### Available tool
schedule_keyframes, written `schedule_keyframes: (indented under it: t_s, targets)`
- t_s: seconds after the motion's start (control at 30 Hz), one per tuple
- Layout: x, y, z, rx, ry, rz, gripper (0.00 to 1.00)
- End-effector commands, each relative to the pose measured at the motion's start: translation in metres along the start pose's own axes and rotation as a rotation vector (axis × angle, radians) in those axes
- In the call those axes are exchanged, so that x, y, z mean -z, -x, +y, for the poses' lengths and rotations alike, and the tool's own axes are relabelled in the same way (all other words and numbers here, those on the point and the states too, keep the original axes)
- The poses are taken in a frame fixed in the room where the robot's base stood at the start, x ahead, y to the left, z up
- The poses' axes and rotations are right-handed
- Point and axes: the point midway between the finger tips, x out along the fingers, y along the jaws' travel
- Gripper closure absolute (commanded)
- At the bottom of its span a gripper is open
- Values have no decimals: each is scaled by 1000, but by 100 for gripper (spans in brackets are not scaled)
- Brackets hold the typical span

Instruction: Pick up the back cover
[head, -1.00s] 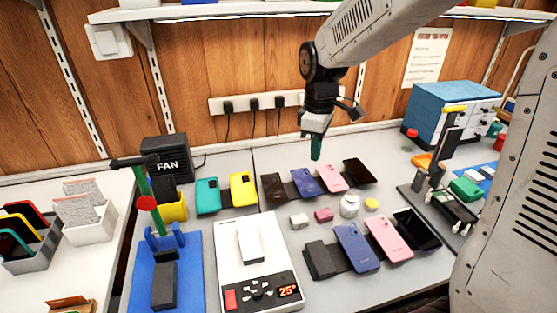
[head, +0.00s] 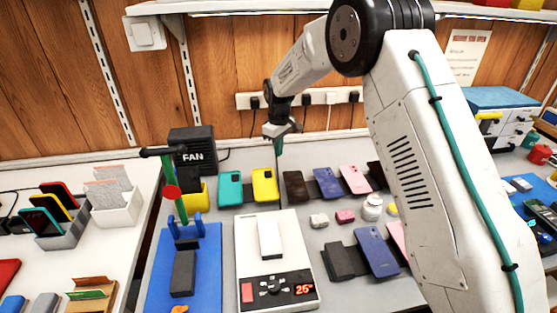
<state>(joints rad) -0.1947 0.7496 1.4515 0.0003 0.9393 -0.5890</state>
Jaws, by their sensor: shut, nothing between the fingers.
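Several flat phone-shaped pieces lie on the grey bench. A dark brown one (head: 296,187), a blue one (head: 327,183) and a pink one (head: 355,179) form a row at the back. A larger blue one (head: 377,252) leans on a dark stand (head: 343,261) nearer the front, with a pink one (head: 398,236) partly behind my arm. I cannot tell which of these is the back cover. My gripper (head: 279,146) is shut and empty, pointing down above the back of the bench, apart from all of them.
A white heated plate (head: 246,235) reading 25 holds a white slab (head: 269,237). A blue mat (head: 207,270), a fan (head: 192,147), and teal (head: 230,188) and yellow (head: 264,184) cases stand left. A white jar (head: 372,207) is by my arm, which hides the bench's right part.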

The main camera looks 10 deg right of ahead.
Motion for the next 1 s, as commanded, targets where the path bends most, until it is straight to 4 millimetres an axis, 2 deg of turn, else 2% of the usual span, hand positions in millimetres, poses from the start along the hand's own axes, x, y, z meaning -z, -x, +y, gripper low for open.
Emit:
schedule_keyframes:
  t_s: [0.3,0.5,0.7,1.0]
  targets:
    - [-2,-58,-1,3,2,-3,100]
    - [-1,-82,0,2,2,1,100]
    - [-1,-90,0,2,2,2,100]
    - [-1,-90,-2,2,4,1,100]
